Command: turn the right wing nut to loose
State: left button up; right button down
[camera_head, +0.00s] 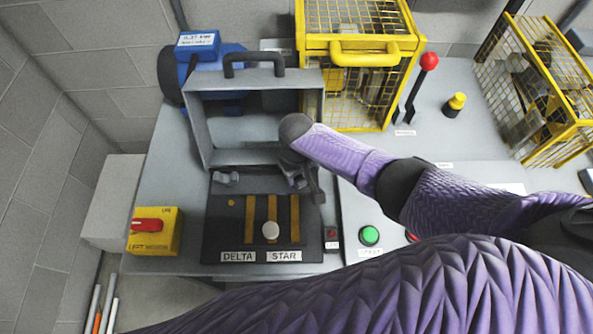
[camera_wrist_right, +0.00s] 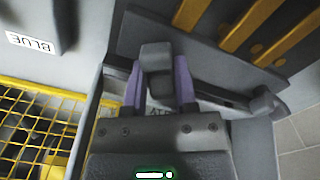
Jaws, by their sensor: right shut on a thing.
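My right gripper (camera_head: 297,178) reaches down to the right end of the grey open box, over the top of the dark DELTA/STAR panel (camera_head: 228,222). In the right wrist view my right gripper (camera_wrist_right: 159,85) has its two purple fingers closed on the right wing nut (camera_wrist_right: 156,54), a grey blocky piece between them. In the head view the gripper and arm mostly hide that nut. The left wing nut (camera_head: 227,178) is grey and sits free at the panel's upper left; it also shows in the wrist view (camera_wrist_right: 265,101). My left gripper is out of view.
The grey open box cover (camera_head: 203,133) with a black handle stands behind the panel. A yellow mesh cage (camera_head: 312,92) stands behind to the right. A yellow box with a red switch (camera_head: 154,231) is at left. A green button (camera_head: 369,235) lies right, near my arm.

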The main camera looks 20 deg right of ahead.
jog(key=shift+n, duration=0.9)
jog(key=n, duration=0.2)
jog(key=shift+n, duration=0.4)
jog(key=n, duration=0.5)
jog(key=shift+p, duration=0.3)
jog(key=shift+n, duration=1.2)
jog(key=shift+c, duration=2.1)
grip_release()
